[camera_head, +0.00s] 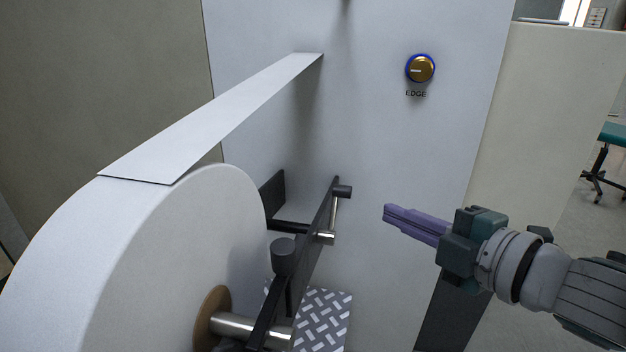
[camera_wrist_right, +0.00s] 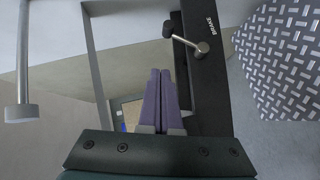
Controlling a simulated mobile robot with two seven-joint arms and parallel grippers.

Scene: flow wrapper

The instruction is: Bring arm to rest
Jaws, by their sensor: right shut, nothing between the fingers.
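My right gripper (camera_head: 388,213) comes in from the right in the head view, with purple fingers and a dark green body. Its fingers lie together with nothing between them, and it is apart from the machine's front panel and the black arm beside the roll. In the right wrist view the same closed fingers (camera_wrist_right: 160,75) point away from the camera, towards a dark frame. My left gripper is not in view.
A large white film roll (camera_head: 150,260) fills the lower left, with a film strip (camera_head: 230,110) rising to the panel (camera_head: 380,130). A black lever arm (camera_head: 318,245) stands beside it. An EDGE knob (camera_head: 420,68) sits above my gripper. A brake lever (camera_wrist_right: 187,43) shows in the wrist view.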

